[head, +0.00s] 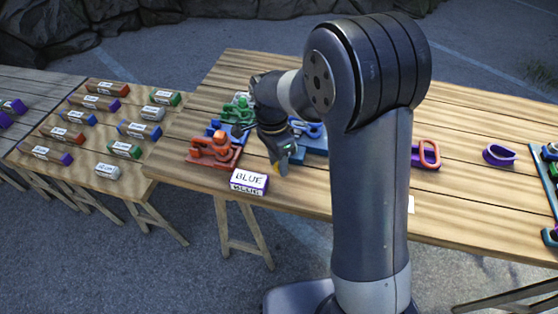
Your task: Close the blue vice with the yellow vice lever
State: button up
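My gripper (280,158) points down over the left part of the middle table, just behind the sign. A small yellow piece (276,168) shows at its fingertips; it may be the yellow vice lever, but it is too small to tell. Whether the fingers are shut on it is unclear. A blue device (314,145) sits right of my gripper, partly hidden by my arm. Another blue device (230,133) sits to the left, between a red-orange one (211,152) and a green one (237,110). I cannot tell which blue device is the vice.
A sign reading "BLUE" (249,180) stands at the table's front edge; its lower line is unclear. A left table (84,146) holds several labelled coloured blocks. An orange ring-shaped piece (429,153) and a purple one (498,155) lie right of my arm, with bare wood around them.

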jog(key=o, duration=0.3)
jog(key=r, duration=0.3)
jog(key=w+r, duration=0.1)
jog(key=r, duration=0.3)
jog(key=a+r, duration=0.1)
jog(key=r, duration=0.2)
jog(key=shift+w+r, duration=0.3)
jog(key=shift+w, duration=0.1)
jog(key=shift+f, duration=0.15)
jog(key=f, duration=0.3)
jog(key=s+f, duration=0.1)
jog(key=f, duration=0.2)
jog(key=s+d+f, duration=0.1)
jog(key=f, duration=0.3)
jog(key=shift+d+f, duration=0.1)
jog(key=shift+f, duration=0.15)
jog(key=shift+d+n, duration=0.1)
jog(key=shift+n, duration=0.2)
jog(key=shift+r, duration=0.1)
